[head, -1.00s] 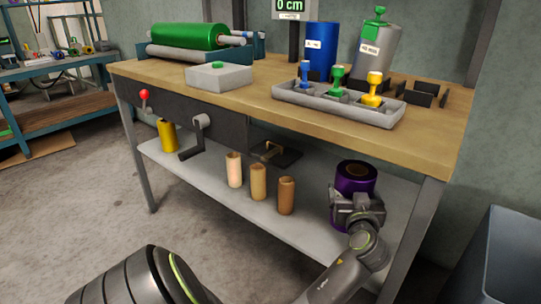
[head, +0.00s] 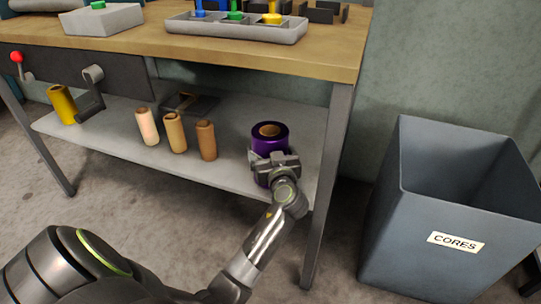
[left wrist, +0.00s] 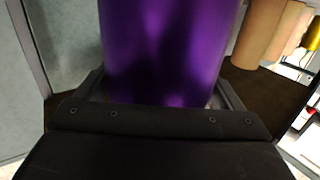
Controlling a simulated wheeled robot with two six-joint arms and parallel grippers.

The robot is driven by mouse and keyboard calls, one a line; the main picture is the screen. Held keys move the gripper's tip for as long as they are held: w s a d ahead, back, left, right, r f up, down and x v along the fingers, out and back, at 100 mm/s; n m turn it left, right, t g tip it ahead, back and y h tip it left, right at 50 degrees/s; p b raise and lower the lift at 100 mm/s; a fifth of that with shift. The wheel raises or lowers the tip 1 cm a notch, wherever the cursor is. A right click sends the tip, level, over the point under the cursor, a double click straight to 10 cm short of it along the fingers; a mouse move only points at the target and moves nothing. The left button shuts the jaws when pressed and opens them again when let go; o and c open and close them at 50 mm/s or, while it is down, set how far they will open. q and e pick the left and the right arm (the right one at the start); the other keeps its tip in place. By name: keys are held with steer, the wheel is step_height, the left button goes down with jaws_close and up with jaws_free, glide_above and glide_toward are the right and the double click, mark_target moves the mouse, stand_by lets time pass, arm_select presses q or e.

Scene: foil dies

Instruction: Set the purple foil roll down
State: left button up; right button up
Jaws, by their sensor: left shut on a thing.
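The purple foil roll (head: 270,137) stands upright at the right end of the grey lower shelf (head: 215,172), its brown core opening facing up. My left gripper (head: 275,168) is shut around the roll from the front. In the left wrist view the roll (left wrist: 163,50) fills the space between the jaws. The roll's lower end is hidden by the gripper, so I cannot tell whether it touches the shelf. My right gripper is not in view.
Several cores stand to the left on the shelf, the nearest a brown one (head: 206,141). A yellow roll (head: 62,105) is further left. A table leg (head: 327,190) is close on the right. A grey bin labelled CORES (head: 400,225) stands on the floor beyond it.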

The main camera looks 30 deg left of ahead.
arm_select(q)
steer(key=shift+r, duration=0.15)
steer(key=o, duration=1.3)
steer(key=shift+s+d, duration=0.1)
steer(key=shift+p+v, duration=0.6)
steer(key=shift+v, duration=3.1)
